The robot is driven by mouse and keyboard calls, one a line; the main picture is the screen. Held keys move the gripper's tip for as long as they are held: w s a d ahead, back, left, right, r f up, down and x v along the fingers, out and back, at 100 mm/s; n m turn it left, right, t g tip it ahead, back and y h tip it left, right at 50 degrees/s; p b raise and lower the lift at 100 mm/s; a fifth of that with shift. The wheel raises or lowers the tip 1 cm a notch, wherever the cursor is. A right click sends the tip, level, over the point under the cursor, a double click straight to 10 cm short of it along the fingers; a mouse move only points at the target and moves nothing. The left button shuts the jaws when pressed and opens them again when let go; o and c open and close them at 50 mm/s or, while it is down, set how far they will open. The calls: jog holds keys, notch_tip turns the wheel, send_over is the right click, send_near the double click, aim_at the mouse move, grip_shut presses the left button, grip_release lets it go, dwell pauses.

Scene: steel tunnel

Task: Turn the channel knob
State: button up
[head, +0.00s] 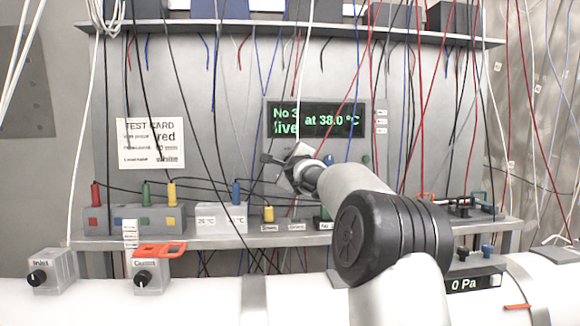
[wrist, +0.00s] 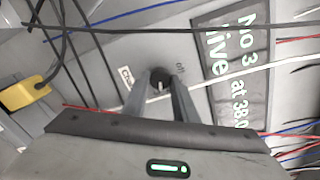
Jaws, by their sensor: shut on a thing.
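The channel knob (wrist: 160,76) is a small dark round knob with a light mark, on a grey panel in the wrist view. A label starting "Ch" is beside it, and the word "off" is printed on its other side. My gripper (wrist: 160,88) has its two fingers closed on the knob's sides. In the head view my gripper (head: 276,159) is at the lower left of the display unit and hides the knob. The display (head: 318,119) reads "No 3 live at 38.0 °C" in green; it also shows in the wrist view (wrist: 235,65).
Many loose cables hang in front of the panel, some crossing close to my gripper. A shelf (head: 440,233) carries coloured plugs, including a yellow one (head: 171,193). A test card (head: 151,144) hangs at left.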

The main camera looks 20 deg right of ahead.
jog(key=shift+m, duration=1.1)
jog(key=o, duration=1.1)
jog(key=shift+c, duration=0.2)
jog(key=shift+b, duration=0.3)
jog(key=b+v, duration=0.8)
jog(key=v, duration=0.9)
jog(key=shift+s+b, duration=0.25)
jog(key=shift+b, duration=0.05)
jog(key=shift+a, duration=0.1)
